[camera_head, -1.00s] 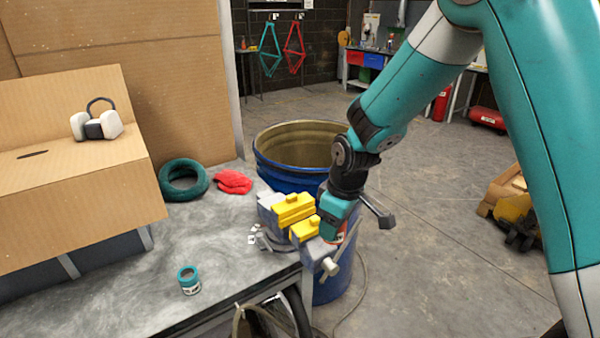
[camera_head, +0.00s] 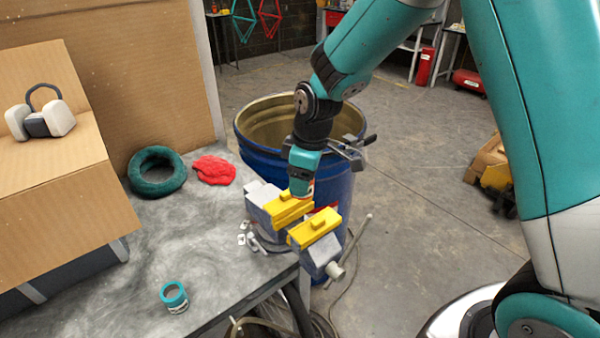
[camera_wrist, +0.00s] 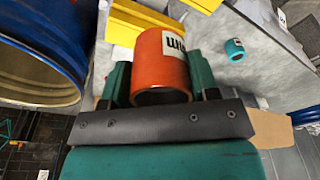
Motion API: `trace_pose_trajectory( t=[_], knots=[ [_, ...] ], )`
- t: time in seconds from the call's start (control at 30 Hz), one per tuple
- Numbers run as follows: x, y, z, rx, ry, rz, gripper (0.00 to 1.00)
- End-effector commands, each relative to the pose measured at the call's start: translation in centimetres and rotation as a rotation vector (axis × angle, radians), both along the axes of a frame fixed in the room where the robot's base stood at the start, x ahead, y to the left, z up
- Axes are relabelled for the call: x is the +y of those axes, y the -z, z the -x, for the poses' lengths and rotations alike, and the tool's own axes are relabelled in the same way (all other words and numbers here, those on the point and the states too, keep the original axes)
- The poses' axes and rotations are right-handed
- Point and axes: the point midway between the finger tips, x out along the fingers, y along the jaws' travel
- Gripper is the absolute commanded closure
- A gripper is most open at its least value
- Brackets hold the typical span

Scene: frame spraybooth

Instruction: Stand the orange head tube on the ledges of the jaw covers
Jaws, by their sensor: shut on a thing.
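The vise (camera_head: 262,200) at the bench corner has two yellow jaw covers: the left one (camera_head: 290,213) and the right one (camera_head: 314,229), with a gap between them. My gripper (camera_head: 304,188) is at the far end of the jaws, beside the left cover. In the wrist view my gripper (camera_wrist: 161,88) is shut on the orange head tube (camera_wrist: 152,60), which has a white label with dark lettering. A yellow jaw cover (camera_wrist: 125,32) lies just beyond the tube there. Only a sliver of orange shows in the head view, so contact with the ledges cannot be told.
A blue drum (camera_head: 252,150) stands close behind the vise. The bench (camera_head: 190,240) carries a teal can (camera_head: 174,296), a red cloth (camera_head: 214,170), a dark green ring (camera_head: 157,172) and a cardboard box (camera_head: 60,220). The bench between can and vise is mostly clear.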

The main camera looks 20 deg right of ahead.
Motion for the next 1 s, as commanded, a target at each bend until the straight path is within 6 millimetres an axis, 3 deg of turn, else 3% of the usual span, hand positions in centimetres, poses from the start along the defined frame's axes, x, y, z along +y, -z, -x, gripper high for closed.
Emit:
trace_pose_trajectory(
  t=[0.27, 0.73, 1.0],
  knots=[
    [0.0, 0.0, 0.1, -0.001, 0.005, -0.001, 0.75],
    [-0.2, 3.8, 0.1, 0.000, 0.008, -0.001, 0.75],
    [-0.2, 4.5, 0.1, -0.002, 0.008, -0.001, 0.75]
  ],
)
